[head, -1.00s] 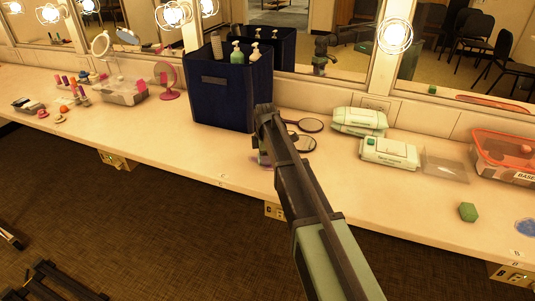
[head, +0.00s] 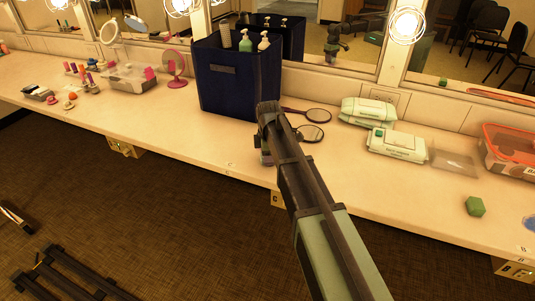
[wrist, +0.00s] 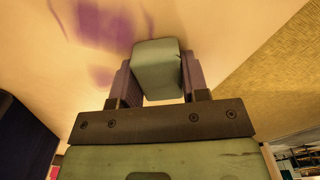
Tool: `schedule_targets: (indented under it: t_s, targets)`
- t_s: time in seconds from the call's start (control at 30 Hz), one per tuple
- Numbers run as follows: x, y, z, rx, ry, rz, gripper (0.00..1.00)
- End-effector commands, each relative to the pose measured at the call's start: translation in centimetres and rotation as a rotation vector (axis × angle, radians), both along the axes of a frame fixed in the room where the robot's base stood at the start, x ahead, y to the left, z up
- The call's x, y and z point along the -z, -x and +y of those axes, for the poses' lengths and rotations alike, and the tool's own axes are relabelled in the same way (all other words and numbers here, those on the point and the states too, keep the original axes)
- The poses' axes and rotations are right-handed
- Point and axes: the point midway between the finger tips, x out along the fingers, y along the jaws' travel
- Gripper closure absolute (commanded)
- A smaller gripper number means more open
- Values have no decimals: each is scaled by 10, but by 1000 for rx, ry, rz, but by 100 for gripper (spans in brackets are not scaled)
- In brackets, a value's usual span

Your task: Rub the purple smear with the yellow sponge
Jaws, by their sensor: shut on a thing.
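My gripper (wrist: 156,82) is shut on a grey-green block (wrist: 157,62) in the wrist view. The block looks grey-green, and I see no plainly yellow sponge. The purple smear (wrist: 108,28) lies on the pale counter surface, above and left of the block in the wrist view, with a fainter patch (wrist: 101,75) left of the fingers. Whether the block touches the surface I cannot tell. In the head view my gripper (head: 266,152) is low over the counter, in front of the dark blue bin, mostly hidden behind my wrist; the smear is not clear there.
The dark blue bin (head: 236,85) with bottles stands just behind and left. Hand mirrors (head: 310,133) lie behind my gripper. The counter's front left stretch is clear.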

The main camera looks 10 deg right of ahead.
Motion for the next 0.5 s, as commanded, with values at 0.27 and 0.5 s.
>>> schedule_targets:
  t_s: [0.27, 0.5]
  targets:
    - [0, 2, -9, 1, 2, 0, 77]
    - [-1, -19, -23, 2, 2, -1, 77]
